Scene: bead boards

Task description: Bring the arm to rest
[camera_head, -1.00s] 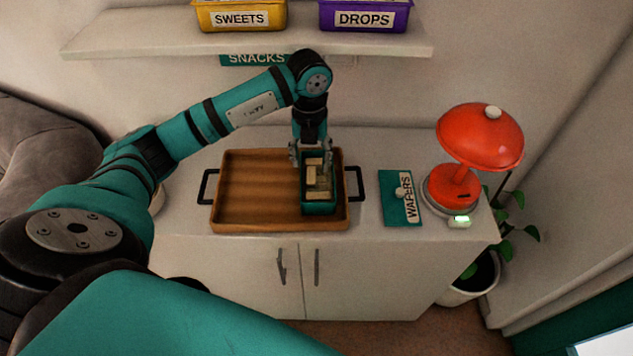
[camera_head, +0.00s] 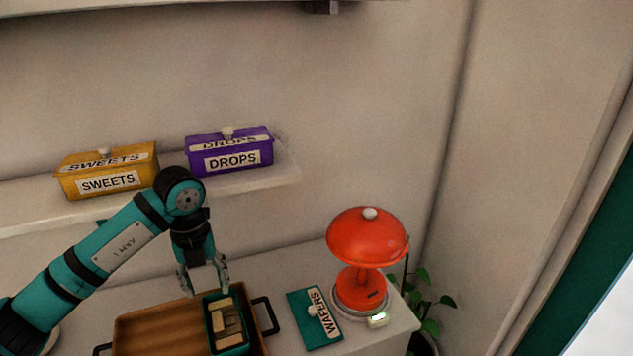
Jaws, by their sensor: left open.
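My left arm comes in from the left. Its gripper (camera_head: 206,288) points down, open and empty, with its fingertips at the far edge of an open green box (camera_head: 230,342). Whether they touch the box I cannot tell. The box holds several pale wafer blocks (camera_head: 225,318) and stands at the right end of a wooden tray (camera_head: 155,325). A green lid labelled WAFERS (camera_head: 315,327), with a pale knob, lies on the cabinet top right of the tray. My right gripper is not in view.
On the wall shelf (camera_head: 50,208) stand a yellow SWEETS box (camera_head: 108,181) and a purple DROPS box (camera_head: 231,160), both lidded, close behind my arm's elbow. A red lamp (camera_head: 367,240) stands right of the lid. A plant (camera_head: 430,310) is beyond the cabinet's right end.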

